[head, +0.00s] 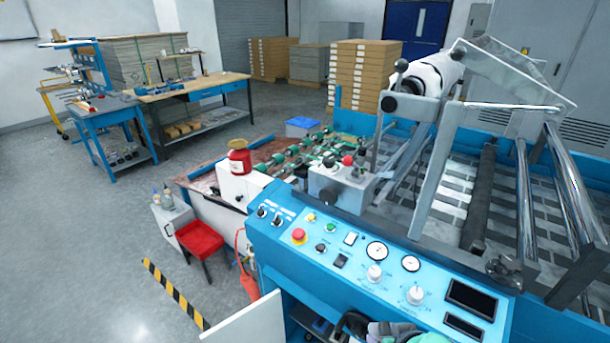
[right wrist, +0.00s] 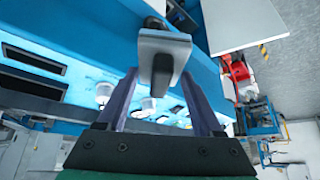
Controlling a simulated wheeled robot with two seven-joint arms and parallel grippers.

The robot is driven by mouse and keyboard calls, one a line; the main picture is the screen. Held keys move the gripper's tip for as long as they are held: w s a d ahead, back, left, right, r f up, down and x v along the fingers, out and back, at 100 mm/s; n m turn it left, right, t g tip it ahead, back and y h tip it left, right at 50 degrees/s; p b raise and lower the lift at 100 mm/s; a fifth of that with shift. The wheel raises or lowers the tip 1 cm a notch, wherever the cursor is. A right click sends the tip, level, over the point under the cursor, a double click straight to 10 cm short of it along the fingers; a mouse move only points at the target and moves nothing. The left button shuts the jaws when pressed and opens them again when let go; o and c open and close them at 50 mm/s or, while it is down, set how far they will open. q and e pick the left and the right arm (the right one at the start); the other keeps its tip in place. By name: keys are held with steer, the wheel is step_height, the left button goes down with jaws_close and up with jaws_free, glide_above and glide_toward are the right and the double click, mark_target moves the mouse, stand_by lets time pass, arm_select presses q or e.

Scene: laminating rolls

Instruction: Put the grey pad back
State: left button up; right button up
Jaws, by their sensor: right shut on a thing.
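In the right wrist view, the grey pad (right wrist: 165,43), a light grey block with a dark part below it, sits between the fingertips of my right gripper (right wrist: 160,78). The gripper is shut on it, and the pad is clear of the fingers' bases. Behind it is the blue front of the machine. In the head view, part of my right gripper (head: 357,326) shows at the bottom edge, in front of the open cabinet; the pad cannot be made out clearly there. My left gripper is not in view.
The white cabinet door (head: 246,324) stands open under the blue control panel (head: 345,262), with small items inside on a shelf (head: 312,322). A red stool (head: 199,240) and a red fire extinguisher (head: 246,272) stand to the left.

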step_height(320, 180, down, 5)
steer(key=b, duration=0.2)
steer(key=shift+w+r+b, duration=0.1)
steer(key=shift+b, duration=0.25)
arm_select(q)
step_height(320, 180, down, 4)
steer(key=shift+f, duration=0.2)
arm_select(e)
steer(key=shift+r, duration=0.2)
